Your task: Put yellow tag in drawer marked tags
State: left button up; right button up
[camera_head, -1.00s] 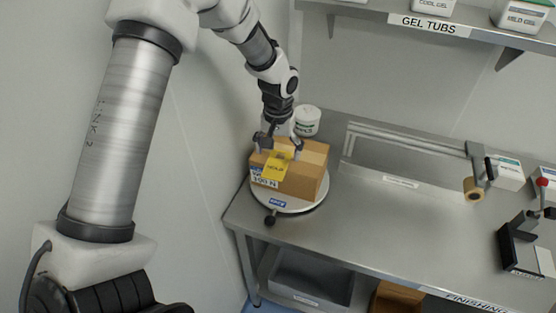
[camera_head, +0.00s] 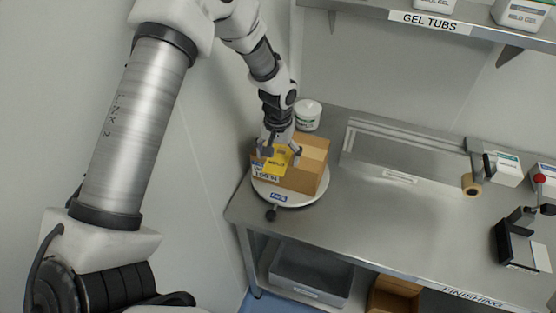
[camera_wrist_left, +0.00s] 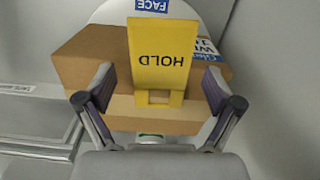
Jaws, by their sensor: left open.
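The yellow tag (camera_head: 277,160), marked HOLD, is on the cardboard box (camera_head: 308,165). In the left wrist view the tag (camera_wrist_left: 163,55) lies over the box (camera_wrist_left: 85,68), with its slotted end toward my gripper. My left gripper (camera_head: 279,150) is open at the box. In the left wrist view its fingers (camera_wrist_left: 159,90) stand apart on either side of the tag, with gaps on both sides. No drawer marked tags can be made out. My right gripper is not in view.
The box sits on a round white turntable (camera_head: 287,202) with a black knob, at the left end of the metal bench (camera_head: 390,225). A white tub (camera_head: 307,115) stands behind. A tape roll (camera_head: 471,184) and a black holder (camera_head: 519,246) are at right. The bench middle is clear.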

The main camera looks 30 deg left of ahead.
pick_arm(q)
jog(key=shift+s, duration=0.1)
jog(key=c, duration=1)
jog(key=shift+r, duration=0.1)
